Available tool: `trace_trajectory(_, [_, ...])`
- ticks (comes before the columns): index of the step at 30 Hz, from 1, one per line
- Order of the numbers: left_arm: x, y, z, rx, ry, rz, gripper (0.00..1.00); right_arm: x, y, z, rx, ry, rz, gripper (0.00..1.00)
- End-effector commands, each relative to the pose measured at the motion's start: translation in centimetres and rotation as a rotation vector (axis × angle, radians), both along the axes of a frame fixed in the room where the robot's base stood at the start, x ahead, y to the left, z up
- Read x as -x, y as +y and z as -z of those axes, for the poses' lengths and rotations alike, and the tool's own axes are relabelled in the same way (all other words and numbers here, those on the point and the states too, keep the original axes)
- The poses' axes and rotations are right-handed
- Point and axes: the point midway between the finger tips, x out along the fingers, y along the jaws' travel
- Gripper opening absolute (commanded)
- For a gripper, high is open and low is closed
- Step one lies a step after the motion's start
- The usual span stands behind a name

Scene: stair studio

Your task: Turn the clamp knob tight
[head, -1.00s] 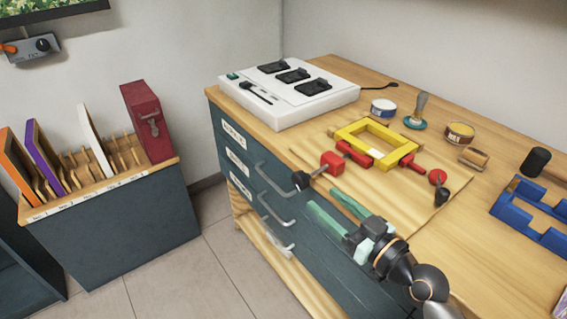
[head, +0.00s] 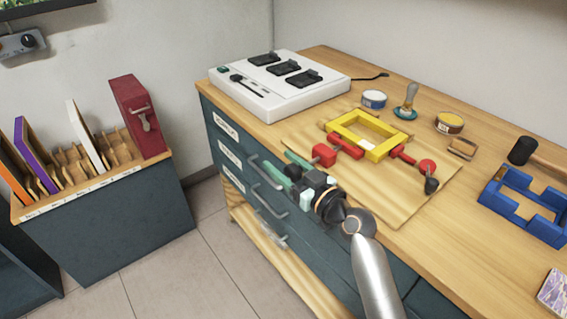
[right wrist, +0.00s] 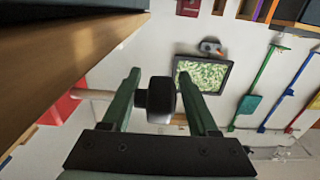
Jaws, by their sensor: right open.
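A yellow square frame (head: 368,136) lies on a thin wooden board (head: 420,205) on the bench. A red clamp (head: 325,154) grips its left side, with its screw end pointing to the bench's front edge. A second red clamp (head: 427,166) with a dark handle (head: 431,185) is at its right side. My right gripper (head: 276,162) is by the front edge at the left clamp's end. In the right wrist view the black clamp knob (right wrist: 161,98) sits between the open green fingers (right wrist: 162,90), with a gap visible on both sides. My left gripper is not in view.
A white charger box (head: 280,85) stands at the back left of the bench. Drawer handles (head: 268,172) stick out below the gripper.

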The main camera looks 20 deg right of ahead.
Motion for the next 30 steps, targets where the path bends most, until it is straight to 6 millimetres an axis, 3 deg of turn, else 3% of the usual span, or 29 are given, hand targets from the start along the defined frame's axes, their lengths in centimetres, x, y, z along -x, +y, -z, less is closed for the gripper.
trace_trajectory(5, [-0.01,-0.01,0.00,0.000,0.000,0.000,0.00,0.01,-0.03,0.00,0.000,0.000,0.000,0.58])
trace_trajectory(20, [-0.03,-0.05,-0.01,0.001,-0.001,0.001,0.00,0.11,0.27,0.06,-0.002,0.003,-0.007,0.01])
trace_trajectory(30, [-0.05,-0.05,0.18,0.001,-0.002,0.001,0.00,0.16,0.43,0.21,-0.006,0.002,-0.011,0.00])
